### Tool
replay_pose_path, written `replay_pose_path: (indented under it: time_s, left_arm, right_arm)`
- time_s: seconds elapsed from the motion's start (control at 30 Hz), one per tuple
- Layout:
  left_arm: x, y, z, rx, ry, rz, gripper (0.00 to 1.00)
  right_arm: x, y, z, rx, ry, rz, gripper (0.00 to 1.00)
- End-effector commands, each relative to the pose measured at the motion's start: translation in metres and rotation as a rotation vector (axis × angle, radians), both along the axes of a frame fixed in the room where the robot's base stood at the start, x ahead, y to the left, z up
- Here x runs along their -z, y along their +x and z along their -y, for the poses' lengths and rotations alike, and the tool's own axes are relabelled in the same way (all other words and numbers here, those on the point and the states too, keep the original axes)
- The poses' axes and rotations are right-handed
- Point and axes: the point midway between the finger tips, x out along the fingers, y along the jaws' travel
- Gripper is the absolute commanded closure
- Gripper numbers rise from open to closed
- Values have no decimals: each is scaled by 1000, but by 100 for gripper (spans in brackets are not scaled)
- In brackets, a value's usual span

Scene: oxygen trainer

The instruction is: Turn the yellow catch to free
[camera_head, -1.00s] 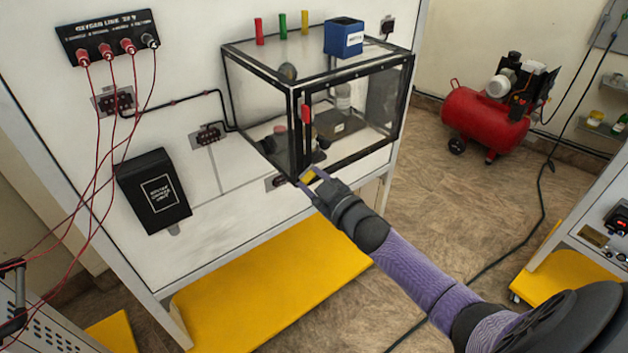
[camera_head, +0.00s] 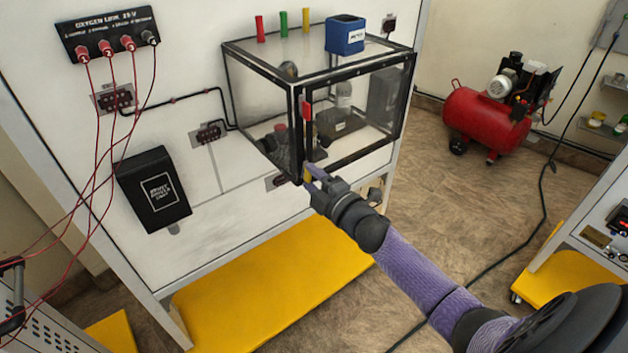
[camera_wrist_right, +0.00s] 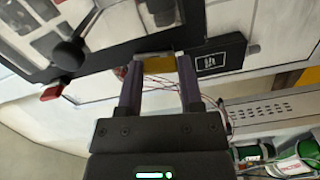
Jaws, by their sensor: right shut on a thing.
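The yellow catch (camera_head: 307,174) is at the lower front corner of the clear black-framed box (camera_head: 352,150). It looks narrow and close to upright in the head view. My right gripper (camera_head: 311,173) is shut on it, with the fingers covering part of it. In the right wrist view the yellow catch (camera_wrist_right: 157,64) sits between the two dark fingertips of my gripper (camera_wrist_right: 156,68), against the black frame. My left gripper is in neither view.
A red piece (camera_head: 307,112) is on the box's front upright. A blue block (camera_head: 345,36) and several coloured pegs stand on top. A black box (camera_head: 152,190) and red cables are to the left. A yellow platform (camera_head: 270,285) lies below; a red compressor (camera_head: 487,118) stands right.

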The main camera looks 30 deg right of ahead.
Motion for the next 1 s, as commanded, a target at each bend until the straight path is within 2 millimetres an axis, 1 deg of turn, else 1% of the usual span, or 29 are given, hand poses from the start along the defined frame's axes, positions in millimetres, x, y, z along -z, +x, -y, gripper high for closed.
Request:
replay_pose_path:
  time_s: [0.2, 0.4, 0.97, 1.0]
  left_arm:
    - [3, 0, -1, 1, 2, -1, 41]
    - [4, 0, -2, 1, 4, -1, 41]
    - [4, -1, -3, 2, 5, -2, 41]
    - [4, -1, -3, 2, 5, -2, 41]
  right_arm:
    - [1, 0, -1, 0, -113, 8, 100]
    - [1, 0, -1, 0, -172, 12, 100]
    - [1, 0, -1, 0, -196, 12, 100]
    - [1, 0, -1, 0, -196, 12, 47]
